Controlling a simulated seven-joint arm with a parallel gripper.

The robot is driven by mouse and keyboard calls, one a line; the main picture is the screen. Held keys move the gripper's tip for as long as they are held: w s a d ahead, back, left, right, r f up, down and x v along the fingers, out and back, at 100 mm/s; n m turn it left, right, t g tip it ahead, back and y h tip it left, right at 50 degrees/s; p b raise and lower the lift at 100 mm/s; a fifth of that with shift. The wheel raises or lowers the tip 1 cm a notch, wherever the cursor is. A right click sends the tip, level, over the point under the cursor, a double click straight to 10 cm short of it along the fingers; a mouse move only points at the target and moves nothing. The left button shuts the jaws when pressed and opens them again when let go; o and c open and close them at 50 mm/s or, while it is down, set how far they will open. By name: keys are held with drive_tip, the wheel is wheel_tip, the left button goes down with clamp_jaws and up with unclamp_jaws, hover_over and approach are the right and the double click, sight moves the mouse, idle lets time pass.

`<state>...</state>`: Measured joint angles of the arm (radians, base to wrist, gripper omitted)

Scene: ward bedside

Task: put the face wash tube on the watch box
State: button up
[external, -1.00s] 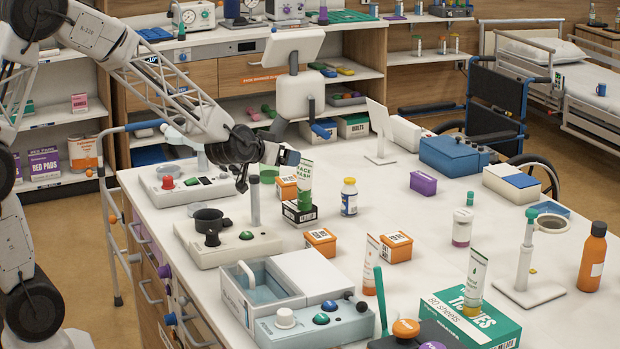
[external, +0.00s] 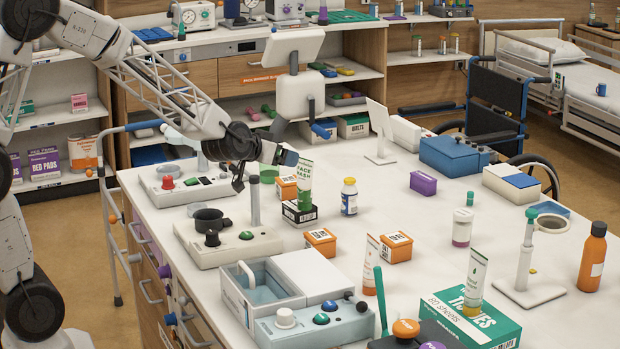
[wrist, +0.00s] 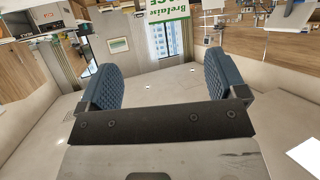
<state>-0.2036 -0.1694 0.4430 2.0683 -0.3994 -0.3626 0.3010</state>
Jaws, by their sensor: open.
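The face wash tube (external: 305,178), white with green lettering and a green lower part, stands upright. It appears to rest on a small dark box with a white barcode label (external: 300,214), which may be the watch box; no readable name shows on it. My gripper (external: 264,172) is open and empty, just left of the tube and apart from it. In the wrist view the open fingers (wrist: 160,82) have blue-grey ribbed pads with nothing between them. The tube's green lettering (wrist: 168,12) shows upside down beyond them at the top edge.
An orange box (external: 286,188) is behind the tube and a yellow-capped bottle (external: 349,198) to its right. A device with a post and green button (external: 235,245) lies in front of my gripper. Orange boxes (external: 320,242) stand nearer the camera.

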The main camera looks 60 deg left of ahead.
drive_tip(key=s+d+r+m+g+h, duration=0.25)
drive_tip(key=s+d, duration=0.55)
drive_tip(key=s, duration=0.6)
drive_tip(key=s+d+r+m+g+h, duration=0.1)
drive_tip(key=s+d+r+g+h, duration=0.25)
drive_tip(key=s+d, duration=0.7)
drive_tip(key=s+a+f+g+y, duration=0.1)
drive_tip(key=s+g, duration=0.2)
drive_tip(key=s, duration=1.3)
drive_tip(key=shift+f+m+g, duration=0.3)
drive_tip(key=shift+m, duration=0.15)
idle(3.5)
